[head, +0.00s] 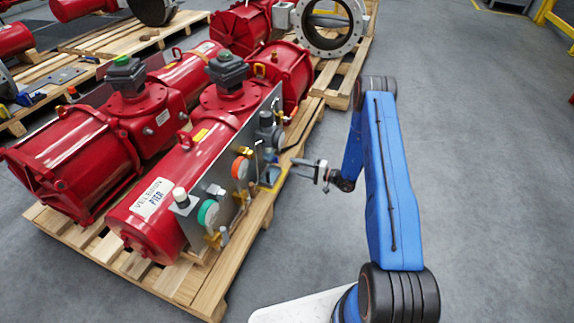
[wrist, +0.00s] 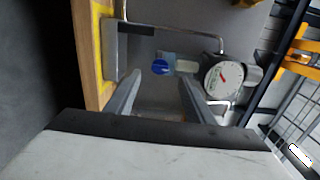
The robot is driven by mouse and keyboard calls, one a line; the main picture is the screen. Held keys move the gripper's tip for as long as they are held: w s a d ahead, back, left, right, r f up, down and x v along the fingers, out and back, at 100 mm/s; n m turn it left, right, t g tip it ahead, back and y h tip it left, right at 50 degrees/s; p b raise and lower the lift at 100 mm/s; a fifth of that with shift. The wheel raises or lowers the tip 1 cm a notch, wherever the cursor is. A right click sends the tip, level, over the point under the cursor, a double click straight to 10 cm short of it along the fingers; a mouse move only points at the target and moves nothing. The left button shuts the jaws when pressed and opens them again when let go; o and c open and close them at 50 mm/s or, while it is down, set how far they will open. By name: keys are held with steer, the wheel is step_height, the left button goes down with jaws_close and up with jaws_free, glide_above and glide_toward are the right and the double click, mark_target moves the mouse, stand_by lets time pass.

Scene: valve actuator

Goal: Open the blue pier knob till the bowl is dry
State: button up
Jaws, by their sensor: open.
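The blue knob (wrist: 160,67) shows in the wrist view as a small round blue cap, ahead of and between my fingers. A pale, translucent piece (wrist: 187,66) sits just right of it; I cannot tell whether this is the bowl or whether it holds water. My gripper (wrist: 158,88) is open and empty, with the knob beyond its fingertips. In the head view my gripper (head: 307,169) is beside the grey panel (head: 241,190) of the front red actuator (head: 150,235), apart from it. The knob is too small to make out there.
A gauge with a red needle (wrist: 222,75) is right of the knob, and a bent metal tube (wrist: 175,30) runs above it. The actuators rest on a wooden pallet (head: 200,290). A large flanged ring (head: 328,25) stands behind. Floor to the right is clear.

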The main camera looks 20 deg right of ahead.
steer(key=v, duration=1)
steer(key=s+a+r+n+g+y, duration=0.1)
steer(key=s+a+r+n+g, duration=0.2)
steer(key=r, duration=0.6)
steer(key=s+a+r+n+g, duration=0.1)
steer(key=a+r+g, duration=0.25)
steer(key=r, duration=0.55)
steer(key=s+a+r+n+g+h, duration=0.3)
steer(key=s+a+r+g, duration=0.3)
steer(key=s+r, duration=0.6)
steer(key=s+a+r+n+t+h, duration=0.15)
steer(key=s+r+h, duration=0.45)
steer(key=s+r, duration=0.75)
steer(key=s+d+r+t+h, duration=0.2)
steer(key=s+d+h, duration=0.1)
steer(key=s, duration=0.4)
steer(key=s+d+r+m+t+h, duration=0.1)
steer(key=s+d+r+t+h, duration=0.2)
steer(key=s, duration=0.5)
steer(key=shift+s+r+h, duration=0.15)
steer(key=shift+s+h, duration=0.15)
